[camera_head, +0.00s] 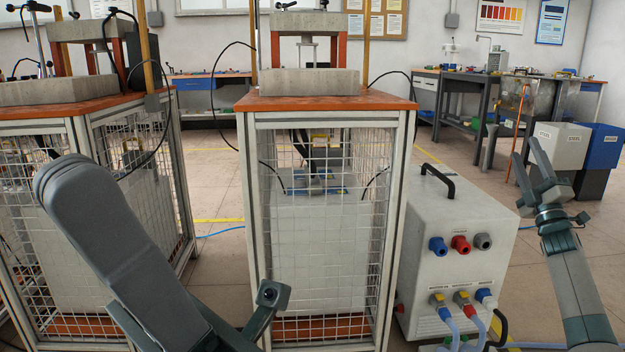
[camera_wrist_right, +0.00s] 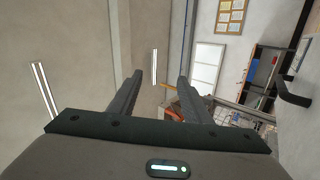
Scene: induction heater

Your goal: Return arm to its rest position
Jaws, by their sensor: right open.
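My right gripper (camera_head: 525,150) is raised at the right side of the head view, its fingers pointing up and spread apart. In the right wrist view its two fingers (camera_wrist_right: 158,82) stand wide apart with nothing between them. My left arm (camera_head: 120,235) fills the lower left of the head view, close to the camera. Its grey parts overlap, and I cannot make out two separate left fingertips. No object shows in it.
A grey power unit (camera_head: 455,235) with coloured connectors and hoses stands between the right arm and a mesh-caged stand (camera_head: 322,210). Another caged stand (camera_head: 130,160) is behind my left arm. White and blue bins (camera_head: 560,146) and a workbench (camera_head: 480,75) are at the right.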

